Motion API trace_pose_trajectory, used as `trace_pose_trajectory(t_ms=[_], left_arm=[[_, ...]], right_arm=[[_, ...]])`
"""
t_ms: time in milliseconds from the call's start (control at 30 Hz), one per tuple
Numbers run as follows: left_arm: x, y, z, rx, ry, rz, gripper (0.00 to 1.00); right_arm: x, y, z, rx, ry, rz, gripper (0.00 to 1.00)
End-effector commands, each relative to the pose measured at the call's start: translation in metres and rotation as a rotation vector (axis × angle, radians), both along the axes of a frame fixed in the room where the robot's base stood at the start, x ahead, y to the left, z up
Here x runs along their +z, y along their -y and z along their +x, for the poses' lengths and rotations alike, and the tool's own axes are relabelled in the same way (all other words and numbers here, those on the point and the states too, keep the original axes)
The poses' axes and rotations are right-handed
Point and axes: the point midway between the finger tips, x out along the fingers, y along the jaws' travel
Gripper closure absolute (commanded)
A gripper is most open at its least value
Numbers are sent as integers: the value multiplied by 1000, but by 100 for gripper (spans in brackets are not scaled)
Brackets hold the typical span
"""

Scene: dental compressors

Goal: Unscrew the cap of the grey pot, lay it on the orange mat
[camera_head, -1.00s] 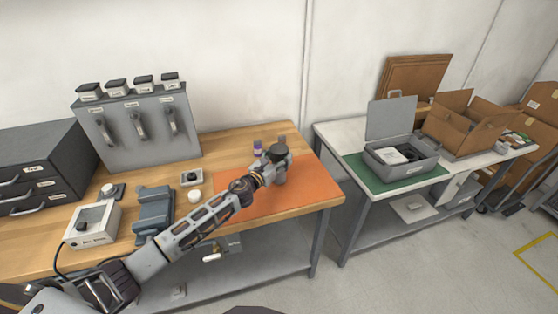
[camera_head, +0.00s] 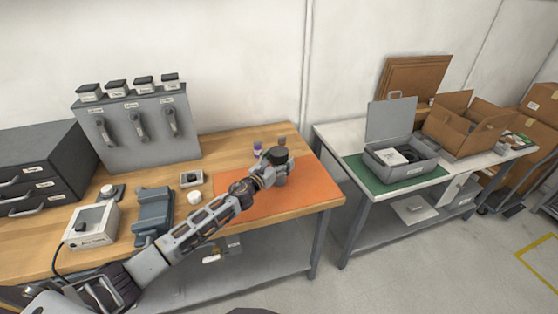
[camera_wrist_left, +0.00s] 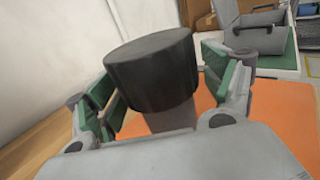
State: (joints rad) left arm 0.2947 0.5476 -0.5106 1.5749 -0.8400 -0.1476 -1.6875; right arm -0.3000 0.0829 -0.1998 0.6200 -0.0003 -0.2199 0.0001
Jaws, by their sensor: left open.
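My left gripper (camera_head: 278,168) is over the orange mat (camera_head: 312,188) on the wooden bench. In the left wrist view the gripper (camera_wrist_left: 165,100) is open, its green-padded fingers on either side of a wide black cap (camera_wrist_left: 152,72). Below the cap, a narrower grey body, the grey pot (camera_wrist_left: 172,119), shows in part. The cap sits upright on top of it, as far as I can see. I cannot tell whether the pads touch it. In the head view the dark cap (camera_head: 275,154) shows at the gripper. My right gripper is not in view.
A white round piece (camera_head: 194,197), a blue-grey vise-like block (camera_head: 153,212) and a control box (camera_head: 92,225) stand left. The mat's right part is clear.

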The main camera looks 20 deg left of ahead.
Motion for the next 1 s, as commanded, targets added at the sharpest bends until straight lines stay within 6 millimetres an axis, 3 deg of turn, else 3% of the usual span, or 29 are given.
trace_pose_trajectory(t_ms=[333,1000], left_arm=[[4,0,0,0,0,0,18],[1,-16,-53,0,-1,1,18]], right_arm=[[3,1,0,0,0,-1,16],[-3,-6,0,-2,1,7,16]])
